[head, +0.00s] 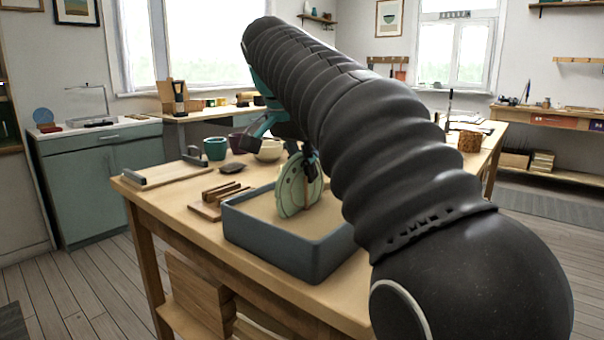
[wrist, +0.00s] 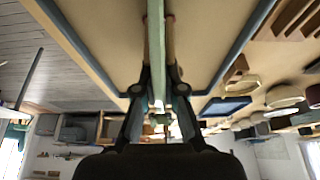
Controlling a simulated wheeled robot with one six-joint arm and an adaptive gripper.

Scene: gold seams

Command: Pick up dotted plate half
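The dotted plate half (head: 289,190) is pale green with small dark dots. It stands on edge in the sand of a blue-grey tray (head: 268,240). In the wrist view the plate half (wrist: 156,20) appears edge-on as a thin pale green strip between my fingers. My gripper (head: 309,160) is at the plate's upper right side, partly hidden behind my arm. In the wrist view my gripper (wrist: 157,50) has a finger along each face of the plate, seemingly in contact with both. The plate's lower edge meets the sand; whether it is clear of it I cannot tell.
The tray sits on a wooden table (head: 180,195). Wooden blocks (head: 222,193) lie left of the tray. A green cup (head: 215,148), a pale bowl (head: 268,151) and a dark dish (head: 232,168) stand behind. My arm hides the table's right part.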

